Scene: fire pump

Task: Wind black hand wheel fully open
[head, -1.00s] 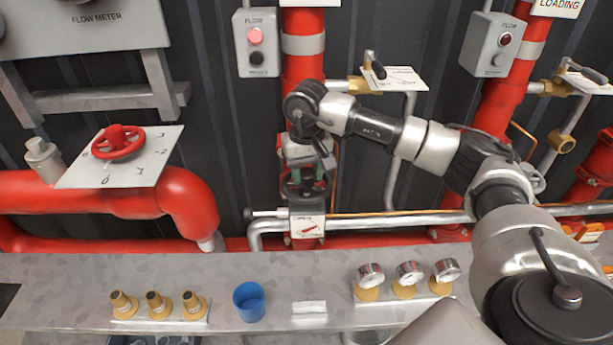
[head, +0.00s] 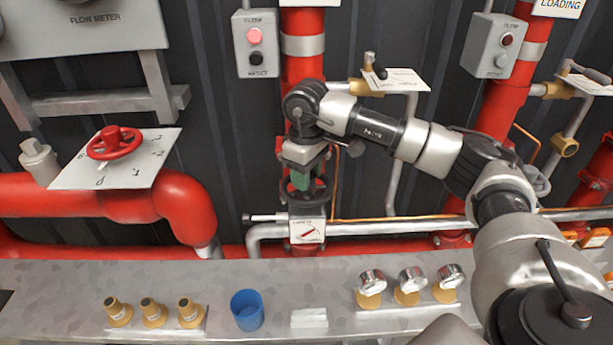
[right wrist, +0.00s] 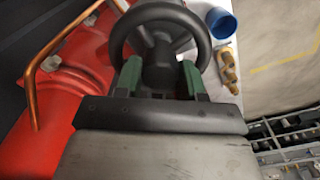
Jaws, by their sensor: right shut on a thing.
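The black hand wheel (head: 318,204) sits low on the middle red pipe in the head view, partly hidden by my right gripper (head: 302,183). In the right wrist view the wheel's dark rim and hub (right wrist: 158,62) lie straight ahead. My right gripper (right wrist: 161,80) has green fingers on either side of the hub area, inside or at the near rim. It is shut on the wheel; the exact contact is partly hidden. A white plate with a red mark (head: 307,231) is just below the wheel. My left gripper is not in view.
A grey ledge (head: 250,275) runs below, with a blue cup (head: 247,310), brass fittings (head: 153,312) and gauges (head: 410,287). A red hand wheel (head: 114,143) is at left. A brass valve with a lever (head: 372,82) is above my right forearm.

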